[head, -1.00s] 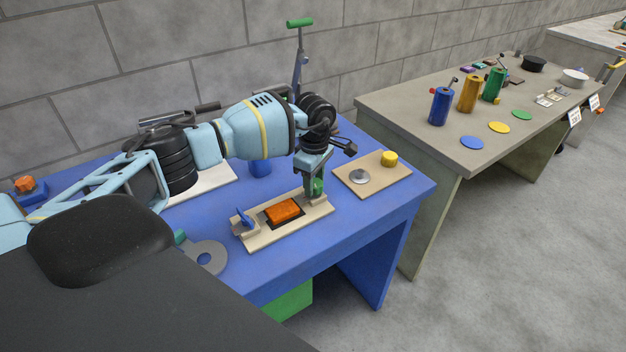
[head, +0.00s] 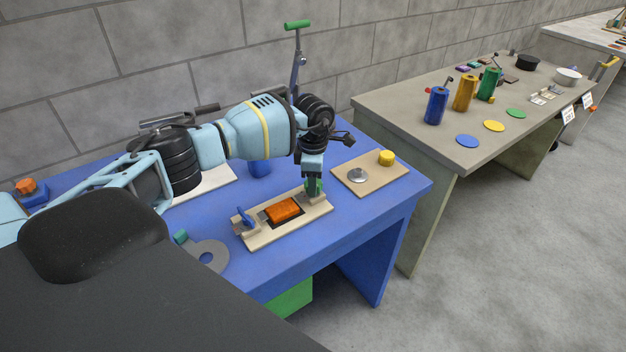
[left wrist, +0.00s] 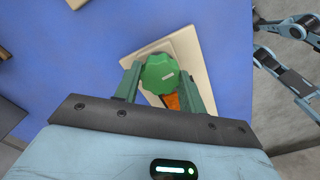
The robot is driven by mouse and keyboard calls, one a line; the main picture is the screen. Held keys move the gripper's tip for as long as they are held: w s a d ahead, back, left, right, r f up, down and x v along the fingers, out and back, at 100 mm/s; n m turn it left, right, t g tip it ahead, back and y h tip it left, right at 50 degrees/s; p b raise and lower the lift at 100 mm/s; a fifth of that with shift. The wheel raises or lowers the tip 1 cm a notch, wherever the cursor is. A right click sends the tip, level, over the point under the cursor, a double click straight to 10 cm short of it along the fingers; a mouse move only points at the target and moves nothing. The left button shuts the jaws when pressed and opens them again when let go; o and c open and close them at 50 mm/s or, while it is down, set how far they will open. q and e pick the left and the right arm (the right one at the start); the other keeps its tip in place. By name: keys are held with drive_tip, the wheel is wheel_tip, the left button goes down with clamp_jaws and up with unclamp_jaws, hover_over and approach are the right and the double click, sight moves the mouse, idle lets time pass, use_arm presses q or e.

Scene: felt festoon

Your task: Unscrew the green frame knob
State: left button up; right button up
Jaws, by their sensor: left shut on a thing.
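The green frame knob (left wrist: 159,73) shows in the left wrist view between the two fingers of my left gripper (left wrist: 160,80). The gripper is shut on it, one finger on each side. In the head view my left gripper (head: 314,186) points down at the right end of the beige frame (head: 262,234), and its fingers hide most of the knob. An orange block (head: 283,209) lies in the dark recess of the frame. A blue lever-like part (head: 245,216) stands at the frame's left end. My right gripper is not in the head view.
A beige board (head: 351,181) with a metal disc (head: 358,175) and a yellow knob (head: 386,157) lies to the right. Behind stands a tall post with a green handle (head: 297,25). The blue table's (head: 390,208) right front is clear.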

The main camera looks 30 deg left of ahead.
use_arm(q)
drive_tip(key=shift+r, duration=0.15)
drive_tip(key=o, duration=1)
drive_tip(key=shift+c, duration=0.2)
drive_tip(key=shift+r, duration=3.85)
